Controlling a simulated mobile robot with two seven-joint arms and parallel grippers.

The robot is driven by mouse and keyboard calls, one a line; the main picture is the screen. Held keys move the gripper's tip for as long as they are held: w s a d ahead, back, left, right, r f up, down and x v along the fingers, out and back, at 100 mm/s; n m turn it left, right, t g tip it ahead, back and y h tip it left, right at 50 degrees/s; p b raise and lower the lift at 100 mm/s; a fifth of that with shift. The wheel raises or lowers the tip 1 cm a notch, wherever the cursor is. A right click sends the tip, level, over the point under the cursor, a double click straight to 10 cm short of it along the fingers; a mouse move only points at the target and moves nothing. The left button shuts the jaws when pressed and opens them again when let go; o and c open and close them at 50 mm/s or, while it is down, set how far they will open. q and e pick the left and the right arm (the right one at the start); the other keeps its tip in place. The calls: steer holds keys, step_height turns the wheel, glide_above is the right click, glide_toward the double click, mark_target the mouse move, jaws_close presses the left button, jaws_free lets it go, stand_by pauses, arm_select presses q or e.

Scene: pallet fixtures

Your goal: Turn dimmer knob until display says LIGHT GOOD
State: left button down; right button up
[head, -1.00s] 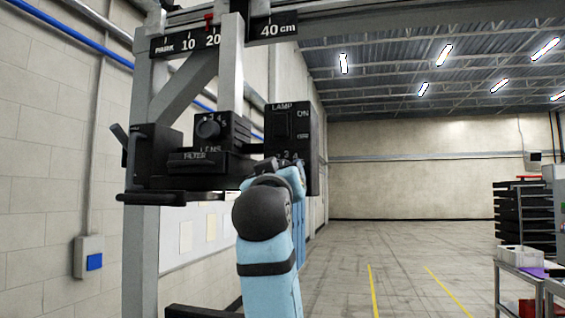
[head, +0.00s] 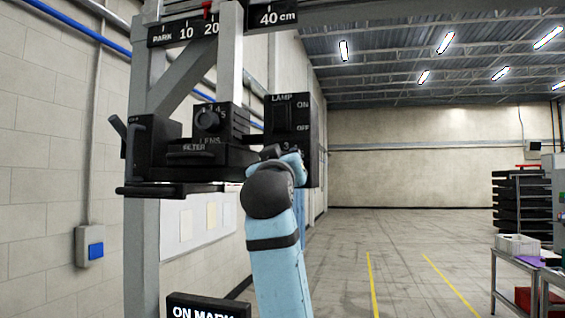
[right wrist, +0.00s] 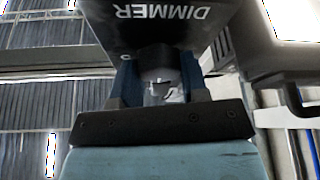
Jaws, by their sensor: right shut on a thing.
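The dimmer knob (right wrist: 158,62) shows in the right wrist view below the upside-down DIMMER label (right wrist: 160,12). My right gripper (right wrist: 159,82) is shut on it, one finger on each side. In the head view my right gripper (head: 272,154) is at the lower part of the black lamp box (head: 311,155), and my wrist hides the knob and most of its scale; a 3 shows above. The display (head: 208,309) at the bottom edge reads ON MARK; its lower part is cut off, so any other line is out of sight. My left gripper is not in view.
The lamp switch (head: 283,114) with ON and OFF marks is above my gripper. The lens knob (head: 207,119) and filter drawer (head: 195,156) are to the left. A column with a cm scale (head: 182,33) stands behind. The floor (head: 395,260) to the right is open.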

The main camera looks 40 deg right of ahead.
steer(key=shift+m+g+h+b, duration=0.5)
steer(key=shift+m+b, duration=0.35)
steer(key=shift+m, duration=0.55)
steer(key=shift+m+g+h+b, duration=0.45)
steer(key=shift+m+g+b, duration=0.3)
steer(key=shift+m, duration=0.65)
steer(key=shift+m+g+h+b, duration=0.45)
steer(key=shift+m+b, duration=0.45)
steer(key=shift+m, duration=0.5)
steer(key=o, duration=0.9)
steer(key=shift+o, duration=0.2)
steer(key=shift+a, duration=0.1)
